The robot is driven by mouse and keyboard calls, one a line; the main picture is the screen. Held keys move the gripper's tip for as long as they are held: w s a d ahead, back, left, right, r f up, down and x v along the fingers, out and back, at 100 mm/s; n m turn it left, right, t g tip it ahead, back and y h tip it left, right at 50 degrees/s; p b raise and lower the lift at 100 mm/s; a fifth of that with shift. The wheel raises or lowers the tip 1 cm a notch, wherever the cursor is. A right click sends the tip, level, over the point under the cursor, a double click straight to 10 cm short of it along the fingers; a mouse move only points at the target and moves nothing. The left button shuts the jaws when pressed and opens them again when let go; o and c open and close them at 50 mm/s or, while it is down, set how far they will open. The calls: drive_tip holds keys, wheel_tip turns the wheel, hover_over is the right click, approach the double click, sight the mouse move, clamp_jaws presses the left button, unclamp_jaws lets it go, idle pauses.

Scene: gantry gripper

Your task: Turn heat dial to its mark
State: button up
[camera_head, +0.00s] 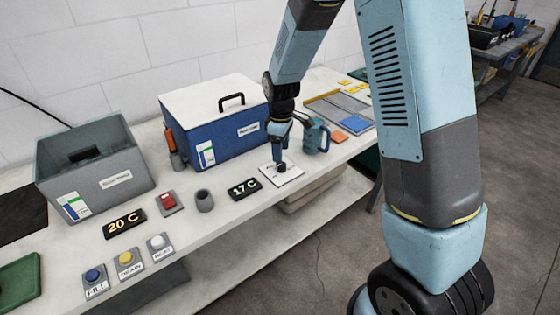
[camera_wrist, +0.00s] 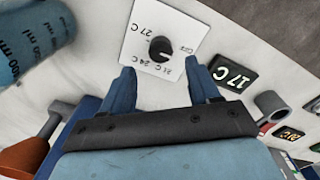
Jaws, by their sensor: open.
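The heat dial is a round black knob (camera_wrist: 160,48) on a white square plate (camera_wrist: 138,28) printed with 27 C, 24 C, 21 C and a smaller label at the right. A small light pointer on the knob seems to face that smaller label, but it is too small to be sure. In the head view the plate (camera_head: 294,174) lies on the bench, with the knob mostly hidden by my gripper (camera_head: 281,158). In the wrist view my gripper (camera_wrist: 163,78) is open and empty, its two blue fingers apart, with the knob just ahead of the gap between them.
A blue jug (camera_head: 315,136) stands close behind right. A blue box (camera_head: 225,127), grey bin (camera_head: 95,170) and fill, drain and heat buttons (camera_head: 158,243) share the bench.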

sight(281, 164)
drive_tip(key=shift+f, duration=2.6)
drive_tip(key=c, duration=1)
